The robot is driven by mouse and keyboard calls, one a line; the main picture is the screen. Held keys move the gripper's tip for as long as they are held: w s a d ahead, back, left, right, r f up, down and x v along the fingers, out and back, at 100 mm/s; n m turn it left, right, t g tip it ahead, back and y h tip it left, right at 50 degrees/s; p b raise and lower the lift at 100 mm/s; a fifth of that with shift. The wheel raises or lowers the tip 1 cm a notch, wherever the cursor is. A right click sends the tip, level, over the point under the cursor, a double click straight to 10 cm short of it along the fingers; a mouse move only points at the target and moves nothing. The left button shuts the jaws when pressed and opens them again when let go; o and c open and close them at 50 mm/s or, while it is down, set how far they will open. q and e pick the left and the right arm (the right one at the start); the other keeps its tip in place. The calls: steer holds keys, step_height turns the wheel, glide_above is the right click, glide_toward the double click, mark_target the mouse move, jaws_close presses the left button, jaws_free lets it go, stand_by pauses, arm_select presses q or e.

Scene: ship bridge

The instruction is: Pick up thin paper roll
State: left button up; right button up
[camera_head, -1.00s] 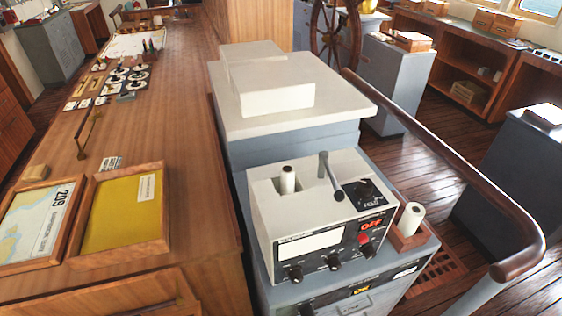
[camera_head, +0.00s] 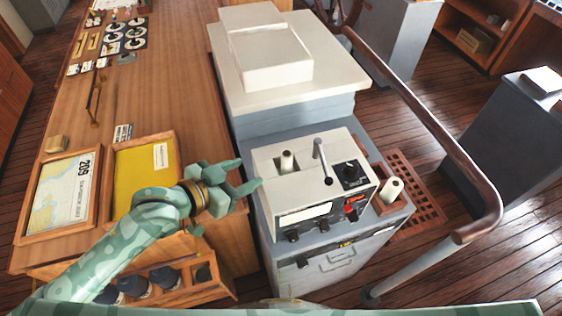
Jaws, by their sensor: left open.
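A thin white paper roll (camera_head: 287,162) stands upright in a slot in the top of the grey-white console device (camera_head: 302,205). A second, thicker-looking white roll (camera_head: 392,190) sits in a small reddish wooden holder on the right side of the device. My left gripper (camera_head: 247,174) is open and empty, left of the device, with its fingers pointing right toward it. It is apart from both rolls. My right gripper is not in view.
A lever (camera_head: 322,160) rises from the device just right of the thin roll. A tall white-topped cabinet (camera_head: 297,95) stands behind. A curved handrail (camera_head: 430,125) runs along the right. The wooden desk (camera_head: 165,95) on the left holds framed charts.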

mark_target(291, 155)
arm_select(q)
steer(key=x, duration=1)
steer(key=shift+w+d, duration=0.1)
steer(key=shift+d, duration=0.25)
steer(key=x, duration=0.6)
steer(key=shift+f, duration=0.2)
steer(key=shift+s, duration=0.25)
steer(key=c, duration=1.1)
